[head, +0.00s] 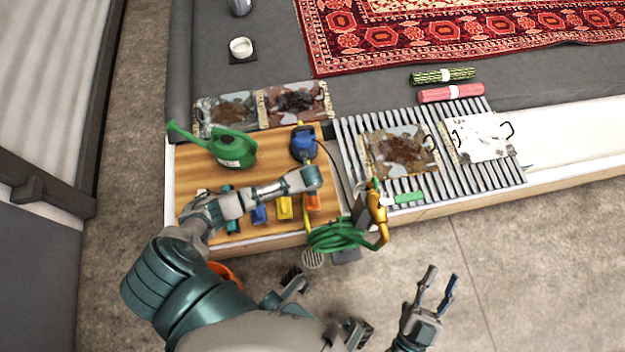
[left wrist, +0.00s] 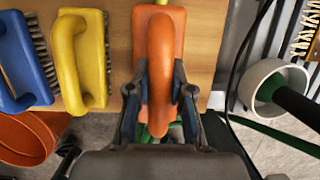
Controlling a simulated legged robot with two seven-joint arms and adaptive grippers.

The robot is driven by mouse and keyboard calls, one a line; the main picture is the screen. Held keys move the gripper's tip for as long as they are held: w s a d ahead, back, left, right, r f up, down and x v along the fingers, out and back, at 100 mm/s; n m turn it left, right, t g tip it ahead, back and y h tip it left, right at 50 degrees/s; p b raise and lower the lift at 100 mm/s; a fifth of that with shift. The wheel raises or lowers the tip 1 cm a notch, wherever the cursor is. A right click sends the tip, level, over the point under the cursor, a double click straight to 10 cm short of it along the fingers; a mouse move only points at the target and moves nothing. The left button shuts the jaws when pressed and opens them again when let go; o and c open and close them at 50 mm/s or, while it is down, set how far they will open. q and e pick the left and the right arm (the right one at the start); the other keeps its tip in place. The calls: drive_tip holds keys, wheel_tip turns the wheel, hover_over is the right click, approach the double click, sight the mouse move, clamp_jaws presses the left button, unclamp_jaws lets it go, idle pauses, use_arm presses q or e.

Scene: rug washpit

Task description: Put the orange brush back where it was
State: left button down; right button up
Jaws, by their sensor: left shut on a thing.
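The orange brush (head: 313,203) is at the front right corner of the wooden board, at the right end of a row of brushes. In the left wrist view the orange brush (left wrist: 160,60) is upright with its arched handle between the fingers of my left gripper (left wrist: 158,105), which is shut on it. It appears on or just above the board; its underside is hidden. A yellow brush (left wrist: 82,60) and a blue brush (left wrist: 20,60) stand to its left. My right gripper (head: 439,285) is open and empty over the floor at lower right.
The wooden board (head: 190,160) also holds a green watering can (head: 232,148) and a blue item (head: 304,142). A coiled green hose (head: 340,236) with a yellow fitting (head: 376,203) hangs right of the brushes. A slatted grate (head: 350,137) lies beyond. An orange bucket (left wrist: 25,138) is below the edge.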

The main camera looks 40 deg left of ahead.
use_arm(q)
wheel_tip(320, 180, down, 3)
drive_tip(key=shift+s+f+b, duration=0.1)
drive_tip(key=shift+f+b, duration=0.05)
drive_tip(key=shift+b, duration=0.6)
drive_tip(key=shift+f, duration=0.25)
drive_tip(key=shift+r, duration=0.15)
use_arm(e)
drive_tip(key=s+r+t, duration=0.3)
drive_tip(key=shift+d+r+m+t, duration=0.1)
drive_tip(key=shift+d+m+t, duration=0.2)
drive_tip(key=shift+m, duration=0.1)
use_arm(q)
drive_tip(key=c, duration=1.1)
unclamp_jaws()
use_arm(e)
drive_tip(key=shift+w, duration=0.15)
use_arm(q)
drive_tip(key=shift+o, duration=0.2)
